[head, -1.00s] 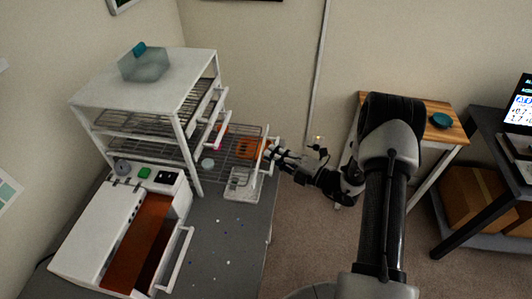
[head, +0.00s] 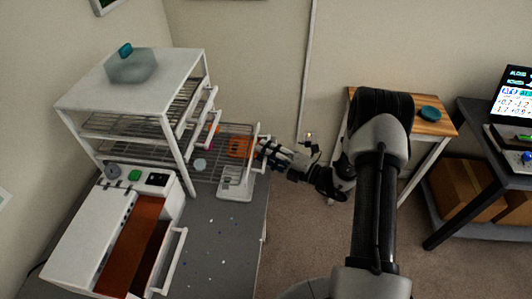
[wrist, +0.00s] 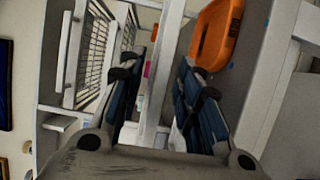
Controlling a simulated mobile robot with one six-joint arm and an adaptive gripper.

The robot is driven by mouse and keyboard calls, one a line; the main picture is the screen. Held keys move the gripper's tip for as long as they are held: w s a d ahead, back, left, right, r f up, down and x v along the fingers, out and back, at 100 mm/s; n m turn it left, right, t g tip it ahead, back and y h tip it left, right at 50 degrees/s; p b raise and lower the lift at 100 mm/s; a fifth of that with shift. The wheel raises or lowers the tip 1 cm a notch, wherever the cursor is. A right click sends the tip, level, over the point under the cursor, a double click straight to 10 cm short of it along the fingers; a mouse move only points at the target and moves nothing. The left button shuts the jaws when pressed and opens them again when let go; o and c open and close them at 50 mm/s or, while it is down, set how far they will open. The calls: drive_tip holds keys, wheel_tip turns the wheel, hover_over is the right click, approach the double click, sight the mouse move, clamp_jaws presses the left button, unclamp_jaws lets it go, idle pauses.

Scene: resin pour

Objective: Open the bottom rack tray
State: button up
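The white rack (head: 130,78) stands at the left of the bench, with wire shelves inside. At its bottom level a wire tray (head: 213,163) reaches out past the rack's posts toward the right. My gripper (head: 263,147) is at the white front bar of this tray in the head view. In the wrist view my gripper (wrist: 170,62) has its two dark blue fingers apart, with a white bar (wrist: 160,75) running between them. Gaps show beside the bar, and I see no firm grip on it. The contact at the fingertips is partly hidden.
An orange piece (head: 239,147) lies near the tray front; it also shows in the wrist view (wrist: 217,35). A white machine (head: 85,235) with a brown panel stands on the bench (head: 222,240). A wooden side table (head: 390,112) is at the right.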

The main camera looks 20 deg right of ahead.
drive_tip(key=v, duration=1.2)
